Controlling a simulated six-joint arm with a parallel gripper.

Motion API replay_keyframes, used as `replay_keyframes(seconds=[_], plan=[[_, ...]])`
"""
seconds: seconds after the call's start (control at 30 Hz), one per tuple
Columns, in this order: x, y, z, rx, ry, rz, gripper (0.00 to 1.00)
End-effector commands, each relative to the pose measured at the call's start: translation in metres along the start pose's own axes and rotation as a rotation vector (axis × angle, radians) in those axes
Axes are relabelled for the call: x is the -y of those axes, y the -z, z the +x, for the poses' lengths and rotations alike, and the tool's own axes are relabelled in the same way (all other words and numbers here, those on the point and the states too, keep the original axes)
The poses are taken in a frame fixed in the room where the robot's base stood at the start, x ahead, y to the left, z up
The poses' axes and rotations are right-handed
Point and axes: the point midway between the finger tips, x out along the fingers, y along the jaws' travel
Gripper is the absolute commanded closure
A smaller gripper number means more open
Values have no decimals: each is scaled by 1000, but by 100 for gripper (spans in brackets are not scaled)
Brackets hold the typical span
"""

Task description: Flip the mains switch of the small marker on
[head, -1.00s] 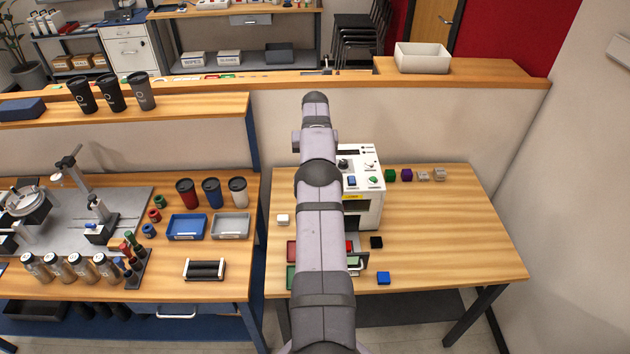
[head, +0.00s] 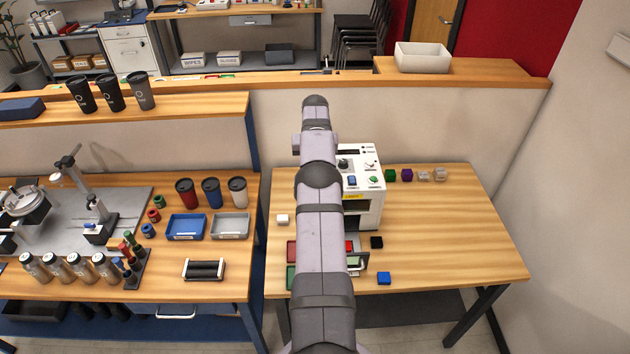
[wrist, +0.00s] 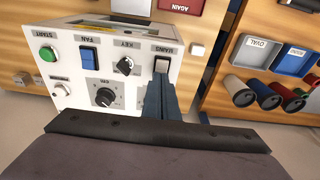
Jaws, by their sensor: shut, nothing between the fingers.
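The small marker (head: 368,212) is a white box on the right-hand wooden table, partly behind my arm in the head view. Its control panel (wrist: 77,72) fills much of the wrist view, upside down. The mains switch (wrist: 162,64), a pale rocker labelled MAINS, sits at the panel's right end. My gripper (wrist: 157,82) is shut and empty, its fingertips right by the mains switch and covering its near edge. I cannot tell whether they touch it. In the head view my arm hides the gripper and the mains switch.
Beside the mains switch are a key switch (wrist: 125,65), a blue fan rocker (wrist: 88,57) and a green start button (wrist: 48,54). A dial (wrist: 105,96) is close to the fingers. A white block (head: 283,219) lies left of the marker. The table's right side is mostly clear.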

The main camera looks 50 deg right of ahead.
Motion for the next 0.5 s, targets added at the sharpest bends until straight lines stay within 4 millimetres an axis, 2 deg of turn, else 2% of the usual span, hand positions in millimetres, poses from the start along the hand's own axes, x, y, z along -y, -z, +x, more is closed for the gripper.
replay_keyframes(seconds=[0.27,0.5], plan=[[0,-1,1,4,0,0,100],[0,2,-15,3,0,0,100]])
